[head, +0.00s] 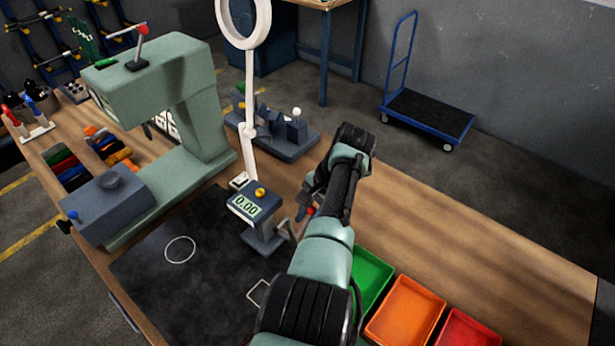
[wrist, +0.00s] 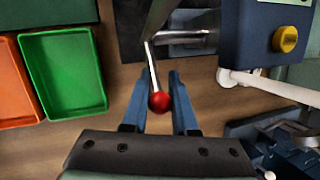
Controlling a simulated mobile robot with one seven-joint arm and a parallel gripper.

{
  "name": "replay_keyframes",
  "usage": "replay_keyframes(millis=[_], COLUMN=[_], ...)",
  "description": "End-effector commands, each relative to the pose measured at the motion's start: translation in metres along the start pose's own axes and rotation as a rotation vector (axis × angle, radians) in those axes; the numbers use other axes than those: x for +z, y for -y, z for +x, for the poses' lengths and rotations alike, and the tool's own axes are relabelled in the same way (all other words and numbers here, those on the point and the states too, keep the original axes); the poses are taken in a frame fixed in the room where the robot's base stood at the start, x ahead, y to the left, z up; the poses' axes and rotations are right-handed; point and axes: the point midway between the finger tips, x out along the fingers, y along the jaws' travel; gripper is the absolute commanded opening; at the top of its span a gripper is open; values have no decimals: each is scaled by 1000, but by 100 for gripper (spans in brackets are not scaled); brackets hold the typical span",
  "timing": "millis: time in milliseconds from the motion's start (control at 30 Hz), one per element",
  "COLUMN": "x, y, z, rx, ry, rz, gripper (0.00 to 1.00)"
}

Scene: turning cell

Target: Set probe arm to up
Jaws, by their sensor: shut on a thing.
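The gauge unit (head: 256,212) stands on the bench near the dark mat, with a "0.00" display and a yellow button. Its probe arm, a thin metal rod ending in a red ball, shows in the wrist view (wrist: 159,102). My gripper (wrist: 158,82) is shut on the probe arm near its red ball, with a blue finger on either side. In the head view my gripper (head: 304,203) is at the right of the gauge unit, and my arm partly hides it. The wrist view shows the unit's yellow button (wrist: 285,39) at upper right. The arm's exact angle is hard to tell.
Green (head: 371,278), orange (head: 405,312) and red (head: 468,331) bins lie beside my arm. A white ring lamp on a stand (head: 249,100) rises behind the gauge. A large green machine (head: 200,120) stands at left. The bench's right side is clear.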

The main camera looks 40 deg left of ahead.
Motion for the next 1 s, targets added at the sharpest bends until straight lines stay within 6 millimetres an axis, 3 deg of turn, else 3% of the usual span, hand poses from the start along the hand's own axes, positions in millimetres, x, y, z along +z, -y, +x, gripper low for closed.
replay_keyframes(millis=[67,100,267,667,1000], x=[1,1,1,0,-2], y=[-1,-1,-1,0,-1], z=[2,2,2,-8,-76], rx=[2,2,2,0,-2], ry=[4,4,4,0,-3], rz=[1,1,1,0,-1], gripper=[0,30,56,56,56])
